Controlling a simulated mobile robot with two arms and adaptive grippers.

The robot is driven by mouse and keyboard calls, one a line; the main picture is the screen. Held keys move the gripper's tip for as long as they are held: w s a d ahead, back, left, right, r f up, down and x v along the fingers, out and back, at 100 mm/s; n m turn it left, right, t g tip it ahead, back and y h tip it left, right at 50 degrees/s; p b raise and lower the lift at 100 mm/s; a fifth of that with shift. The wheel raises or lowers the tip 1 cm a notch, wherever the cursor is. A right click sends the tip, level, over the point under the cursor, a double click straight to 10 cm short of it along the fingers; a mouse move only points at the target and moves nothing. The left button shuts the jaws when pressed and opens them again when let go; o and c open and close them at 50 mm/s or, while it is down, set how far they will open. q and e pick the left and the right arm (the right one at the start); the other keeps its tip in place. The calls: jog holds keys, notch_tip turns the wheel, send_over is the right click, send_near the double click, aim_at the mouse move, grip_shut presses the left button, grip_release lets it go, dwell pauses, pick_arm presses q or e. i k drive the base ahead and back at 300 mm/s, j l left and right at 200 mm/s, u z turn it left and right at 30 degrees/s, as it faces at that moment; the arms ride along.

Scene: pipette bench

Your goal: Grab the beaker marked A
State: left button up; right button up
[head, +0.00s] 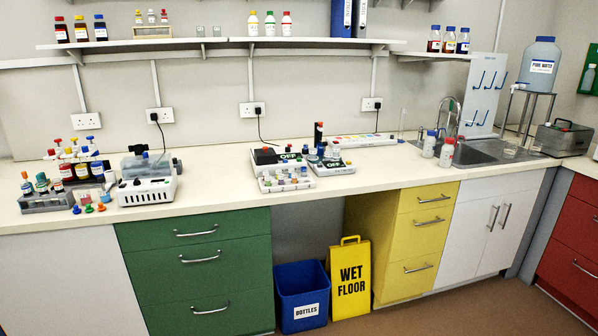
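No beaker with a readable A mark shows in the head view. Two small clear vessels, a left one (200,31) and a right one (216,31), stand on the long wall shelf; they may be beakers, but no letter can be read on them. A low clear dish or vessel (510,149) sits by the sink, also with no readable mark. Neither of my grippers is in view.
The long bench (225,175) carries a bottle rack (48,202) at left, a white device (147,190) and several instruments mid-bench. A sink (478,152) is at right. A blue bin (301,290) and yellow wet-floor sign (350,285) stand below.

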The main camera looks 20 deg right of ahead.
aim_at(510, 148)
jog(key=l, duration=0.85)
jog(key=l+z, duration=0.1)
jog(key=l, duration=0.75)
jog(key=l+z, duration=0.1)
jog(key=l, duration=0.7)
jog(key=i+l, duration=0.1)
jog(key=l, duration=0.75)
jog(key=i+l+z, duration=0.1)
jog(key=l, duration=0.7)
jog(key=i+l, duration=0.1)
jog(key=l, duration=0.75)
jog(key=i+l+z, duration=0.15)
jog(key=l, duration=1.5)
jog(key=i+l+u, duration=0.15)
jog(key=i, duration=0.3)
jog(key=i+u, duration=0.2)
jog(key=i, duration=0.2)
jog(key=i+l+u, duration=0.15)
jog(key=i, duration=0.25)
jog(key=l, duration=0.1)
